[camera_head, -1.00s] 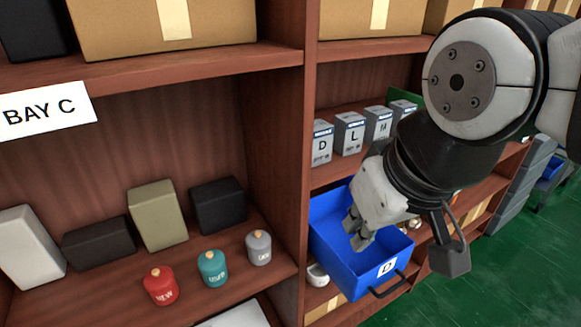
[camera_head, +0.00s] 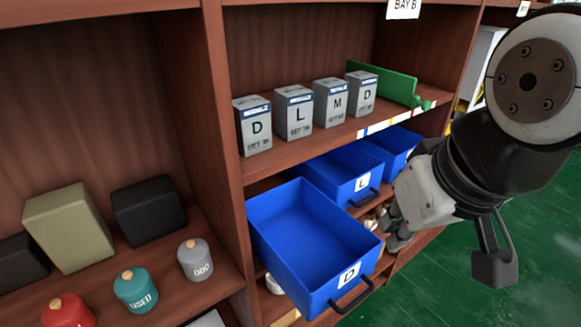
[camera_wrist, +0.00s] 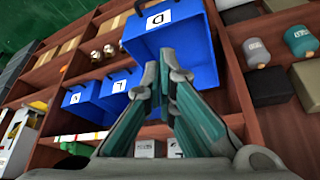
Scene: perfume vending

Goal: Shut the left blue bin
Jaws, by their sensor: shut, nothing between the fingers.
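The left blue bin (camera_head: 310,240), labelled D with a black handle, is pulled out of the shelf and looks empty. In the wrist view this bin (camera_wrist: 197,50) shows upside down behind my fingers. My gripper (camera_head: 392,240) is shut and empty, to the right of the bin in the head view. Its fingertips also show in the wrist view (camera_wrist: 165,62), where they overlap the bin. I cannot tell whether they touch it.
A blue bin labelled L (camera_head: 340,175) and another blue bin (camera_head: 395,148) sit further right on the same level. Several grey boxes (camera_head: 294,112) stand on the shelf above. Green floor (camera_head: 440,270) lies open in front.

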